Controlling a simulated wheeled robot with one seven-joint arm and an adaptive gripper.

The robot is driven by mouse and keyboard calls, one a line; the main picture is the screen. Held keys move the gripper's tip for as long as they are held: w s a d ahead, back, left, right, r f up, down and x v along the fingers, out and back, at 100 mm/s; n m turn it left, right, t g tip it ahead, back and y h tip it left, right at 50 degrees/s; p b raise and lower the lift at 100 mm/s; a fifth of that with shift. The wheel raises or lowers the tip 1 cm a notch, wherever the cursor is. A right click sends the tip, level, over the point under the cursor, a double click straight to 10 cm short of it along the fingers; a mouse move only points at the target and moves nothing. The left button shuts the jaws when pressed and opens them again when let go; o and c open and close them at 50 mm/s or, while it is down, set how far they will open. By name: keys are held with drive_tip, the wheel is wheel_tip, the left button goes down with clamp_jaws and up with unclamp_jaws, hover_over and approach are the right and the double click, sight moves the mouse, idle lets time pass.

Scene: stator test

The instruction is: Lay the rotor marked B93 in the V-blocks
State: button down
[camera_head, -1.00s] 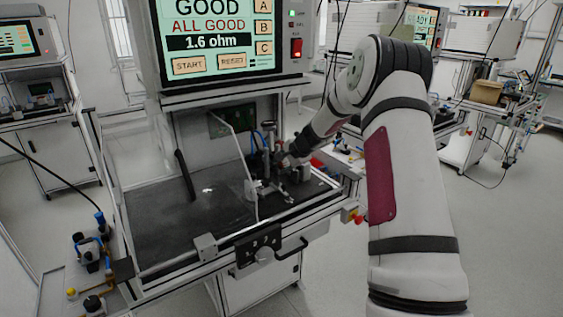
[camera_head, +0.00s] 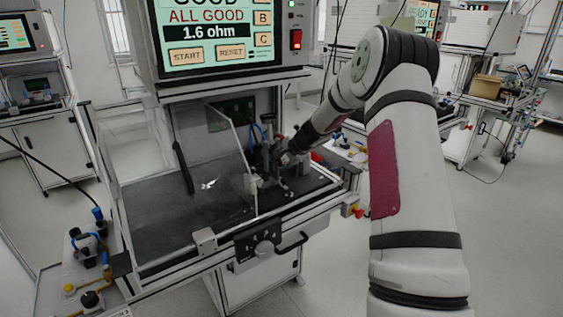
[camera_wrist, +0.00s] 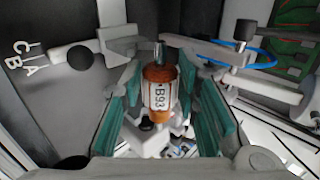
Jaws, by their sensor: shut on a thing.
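The rotor marked B93 (camera_wrist: 160,92) stands upright in the wrist view, with copper windings, a white label and a grey shaft at the top. It sits between the teal pads of my gripper (camera_wrist: 166,100), which is shut on it. In the head view my gripper (camera_head: 284,158) is inside the test bench at the right side of its work area, and the rotor is too small to make out there. Pale metal parts (camera_wrist: 176,132) lie just below the rotor in the wrist view. I cannot tell whether they are the V-blocks or whether the rotor touches them.
The bench screen (camera_head: 218,35) reads ALL GOOD and 1.6 ohm. A clear guard panel (camera_head: 225,160) stands left of my gripper. The dark bench floor (camera_head: 165,220) is mostly free on the left. A blue hose (camera_wrist: 240,57) and clamp-like fixtures flank the rotor.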

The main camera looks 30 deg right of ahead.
drive_tip(key=shift+f+b, duration=1.2)
drive_tip(key=shift+b, duration=0.2)
idle(0.7)
drive_tip(key=c, duration=1.2)
unclamp_jaws()
drive_tip(key=shift+o, duration=0.2)
drive_tip(key=v, duration=1.2)
